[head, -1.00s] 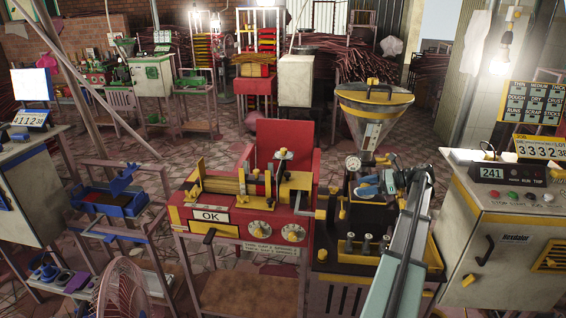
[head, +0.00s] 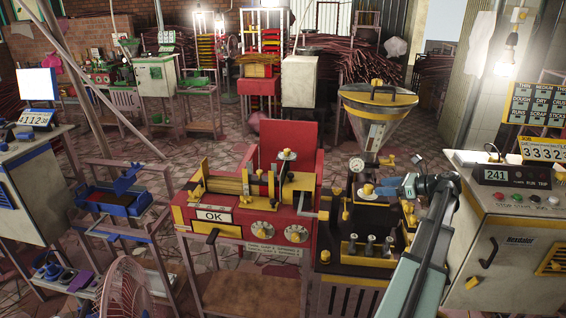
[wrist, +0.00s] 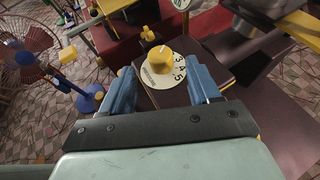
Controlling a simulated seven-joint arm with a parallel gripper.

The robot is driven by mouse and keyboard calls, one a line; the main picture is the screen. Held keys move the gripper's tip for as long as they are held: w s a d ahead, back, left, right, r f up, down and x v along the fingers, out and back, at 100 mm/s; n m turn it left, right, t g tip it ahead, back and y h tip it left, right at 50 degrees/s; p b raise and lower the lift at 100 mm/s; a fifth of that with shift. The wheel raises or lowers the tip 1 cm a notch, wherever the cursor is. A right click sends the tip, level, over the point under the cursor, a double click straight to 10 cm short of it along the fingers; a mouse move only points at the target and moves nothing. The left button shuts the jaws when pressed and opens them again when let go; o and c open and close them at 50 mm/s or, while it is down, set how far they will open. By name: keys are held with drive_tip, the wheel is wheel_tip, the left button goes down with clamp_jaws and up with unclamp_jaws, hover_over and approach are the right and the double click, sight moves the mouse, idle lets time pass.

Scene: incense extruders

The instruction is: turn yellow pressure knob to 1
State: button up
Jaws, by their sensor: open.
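The yellow pressure knob (wrist: 158,60) sits on a round cream dial (wrist: 162,70) marked with black numbers; 3, 4 and 5 are readable on its right side. The knob has a pale pointer line, but the number it points to is not clear. My gripper (wrist: 162,86) is open, with one blue finger to each side of the dial. The knob lies between and beyond the fingertips, and no contact shows. In the head view the knob (head: 368,188) is on the black and yellow machine below the funnel, and my gripper (head: 384,190) is just right of it.
A pressure gauge (head: 356,164) and the funnel hopper (head: 378,105) stand above the knob. A red press (head: 250,215) with an OK sign is to the left. A grey cabinet (head: 515,235) with a 241 display is close on the right. Another yellow knob (wrist: 147,34) shows beyond the dial.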

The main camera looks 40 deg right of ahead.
drive_tip(key=shift+s+d+r, duration=0.2)
drive_tip(key=shift+s, duration=0.25)
drive_tip(key=w+a+r+n+y, duration=0.1)
drive_tip(key=w+a+n+y, duration=0.1)
drive_tip(key=w+a, duration=0.6)
drive_tip(key=w+a+r+n+g+y, duration=0.1)
drive_tip(key=w+a+r+n+y, duration=0.1)
drive_tip(key=w+a+n, duration=0.3)
drive_tip(key=w+a+r+n+g+y, duration=0.1)
drive_tip(key=w+a+n, duration=0.3)
drive_tip(key=w+a, duration=0.6)
drive_tip(key=shift+w+a+r+y, duration=0.1)
drive_tip(key=shift+w+r+y, duration=0.15)
drive_tip(key=shift+w, duration=0.35)
drive_tip(key=shift+w+a+r+y, duration=0.15)
drive_tip(key=shift+w+r+y, duration=0.05)
drive_tip(key=shift+w, duration=0.45)
drive_tip(key=shift+w+a+r+y, duration=0.1)
drive_tip(key=shift+w+r+y, duration=0.15)
drive_tip(key=shift+w, duration=0.35)
drive_tip(key=shift+w+a+r+n, duration=0.1)
drive_tip(key=shift+w+a+n, duration=0.35)
drive_tip(key=shift+a, duration=0.25)
drive_tip(key=shift+w+a, duration=0.1)
